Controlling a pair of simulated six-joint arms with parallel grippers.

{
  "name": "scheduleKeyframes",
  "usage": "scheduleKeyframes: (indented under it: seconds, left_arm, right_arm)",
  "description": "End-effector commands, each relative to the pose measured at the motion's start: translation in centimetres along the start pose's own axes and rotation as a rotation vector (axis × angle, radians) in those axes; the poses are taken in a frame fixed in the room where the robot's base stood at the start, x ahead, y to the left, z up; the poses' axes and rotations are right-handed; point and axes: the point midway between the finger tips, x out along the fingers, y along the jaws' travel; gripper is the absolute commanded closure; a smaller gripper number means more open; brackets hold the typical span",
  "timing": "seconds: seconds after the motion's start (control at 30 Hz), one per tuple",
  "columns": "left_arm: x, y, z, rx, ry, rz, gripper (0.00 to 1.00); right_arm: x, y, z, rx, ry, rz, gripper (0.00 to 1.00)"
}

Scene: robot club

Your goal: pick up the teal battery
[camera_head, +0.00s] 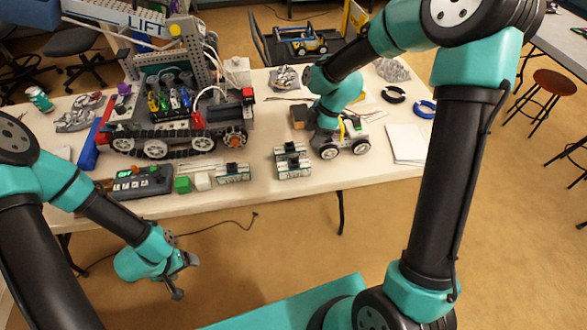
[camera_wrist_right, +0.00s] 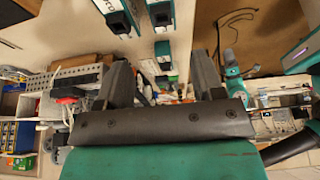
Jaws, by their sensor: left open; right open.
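Similar teal-and-white blocks (camera_wrist_right: 117,18) show at the top of the right wrist view. I cannot tell which one is the teal battery. My left gripper (camera_head: 184,276) is open and empty, low in front of the table.
A tracked robot (camera_head: 172,110) fills the left of the white table (camera_head: 255,195). A small wheeled car (camera_head: 342,142) stands close beside my right wrist.

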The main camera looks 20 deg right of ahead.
Motion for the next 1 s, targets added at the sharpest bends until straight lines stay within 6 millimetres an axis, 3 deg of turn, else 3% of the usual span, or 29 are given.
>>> scheduleKeyframes:
  seconds: [0.6,0.73,1.0]
  left_arm:
    - [0.0,0.0,0.0,0.0,0.0,0.0,0.21]
    - [0.0,0.0,0.0,0.0,0.0,0.0,0.21]
    - [0.0,0.0,0.0,0.0,0.0,0.0,0.21]
  right_arm:
    - [10.1,0.0,0.0,0.0,0.0,-0.002,0.38]
    - [11.1,0.0,0.0,0.001,0.0,-0.001,0.38]
    - [11.2,0.0,0.0,0.001,0.0,0.0,0.38]
